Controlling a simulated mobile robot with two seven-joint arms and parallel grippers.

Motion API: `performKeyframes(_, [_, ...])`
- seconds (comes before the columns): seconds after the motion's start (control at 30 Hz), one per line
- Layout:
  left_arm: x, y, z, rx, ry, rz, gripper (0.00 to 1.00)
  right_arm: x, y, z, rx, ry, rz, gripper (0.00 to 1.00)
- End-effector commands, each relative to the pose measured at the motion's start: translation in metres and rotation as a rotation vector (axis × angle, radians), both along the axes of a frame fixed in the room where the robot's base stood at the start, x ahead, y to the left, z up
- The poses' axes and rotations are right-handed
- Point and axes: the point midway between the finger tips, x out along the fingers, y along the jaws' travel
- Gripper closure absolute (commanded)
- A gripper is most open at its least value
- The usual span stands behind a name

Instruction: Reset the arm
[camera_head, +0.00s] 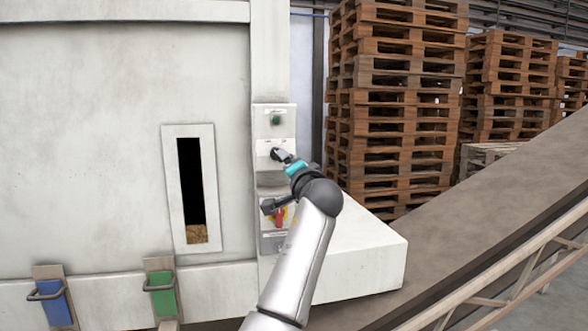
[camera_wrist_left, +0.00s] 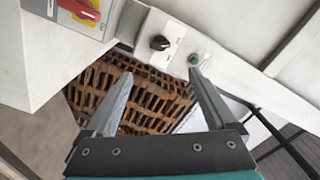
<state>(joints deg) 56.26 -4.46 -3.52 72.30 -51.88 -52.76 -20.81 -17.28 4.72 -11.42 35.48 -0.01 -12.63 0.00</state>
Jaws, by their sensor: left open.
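My left gripper (camera_head: 284,156) is in front of the control panel on the machine in the head view. In the left wrist view its two fingers (camera_wrist_left: 161,76) are spread apart with nothing between them. A black rotary knob (camera_wrist_left: 159,43) on a white plate shows just beyond and between the fingertips. A green button (camera_wrist_left: 194,59) sits beside the knob, near one fingertip; in the head view the button (camera_head: 276,119) is above the gripper. I cannot tell whether the fingers touch the knob. My right gripper is not in view.
A red switch on yellow (camera_head: 279,216) is lower on the panel. A slot window (camera_head: 181,190) is left of it, with some brown pellets low inside. Blue (camera_head: 55,303) and green (camera_head: 162,294) handled parts are below. Pallet stacks (camera_head: 395,110) and a conveyor (camera_head: 480,235) lie right.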

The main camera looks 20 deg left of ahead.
Motion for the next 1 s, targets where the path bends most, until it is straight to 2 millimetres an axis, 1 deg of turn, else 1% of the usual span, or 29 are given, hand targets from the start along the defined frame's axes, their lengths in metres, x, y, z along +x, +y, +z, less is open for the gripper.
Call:
performKeyframes(0.37, [0.0,0.0,-0.001,0.0,0.001,-0.001,0.1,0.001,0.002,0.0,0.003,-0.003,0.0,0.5])
performKeyframes(0.43, [0.001,-0.001,-0.01,-0.003,0.011,-0.005,0.1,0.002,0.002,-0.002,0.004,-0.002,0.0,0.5])
performKeyframes(0.47, [0.002,-0.001,-0.018,-0.005,0.019,-0.01,0.1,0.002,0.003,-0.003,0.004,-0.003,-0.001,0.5])
performKeyframes(0.57, [0.007,-0.006,-0.062,-0.019,0.066,-0.038,0.1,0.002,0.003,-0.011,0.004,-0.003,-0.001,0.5])
performKeyframes(0.6, [0.009,-0.008,-0.088,-0.03,0.092,-0.054,0.1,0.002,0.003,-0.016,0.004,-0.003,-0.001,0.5])
performKeyframes(0.67, [0.011,-0.013,-0.132,-0.05,0.138,-0.081,0.1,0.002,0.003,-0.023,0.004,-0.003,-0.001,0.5])
performKeyframes(0.7, [0.01,-0.016,-0.164,-0.065,0.171,-0.099,0.1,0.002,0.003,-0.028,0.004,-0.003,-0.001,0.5])
performKeyframes(0.77, [0.008,-0.021,-0.21,-0.092,0.218,-0.125,0.1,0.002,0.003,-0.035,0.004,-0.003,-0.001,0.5])
performKeyframes(0.8, [0.005,-0.024,-0.241,-0.111,0.247,-0.143,0.1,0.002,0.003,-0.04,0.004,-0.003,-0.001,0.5])
performKeyframes(0.87, [-0.002,-0.029,-0.287,-0.141,0.294,-0.165,0.1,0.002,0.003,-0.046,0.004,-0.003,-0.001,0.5])
performKeyframes(0.9, [-0.008,-0.032,-0.317,-0.163,0.325,-0.178,0.1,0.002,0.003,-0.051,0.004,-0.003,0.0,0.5])
performKeyframes(0.97, [-0.019,-0.036,-0.362,-0.197,0.37,-0.196,0.1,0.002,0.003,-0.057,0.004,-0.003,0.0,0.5])
performKeyframes(1.0, [-0.028,-0.038,-0.392,-0.219,0.402,-0.206,0.1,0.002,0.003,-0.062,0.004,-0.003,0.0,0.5])
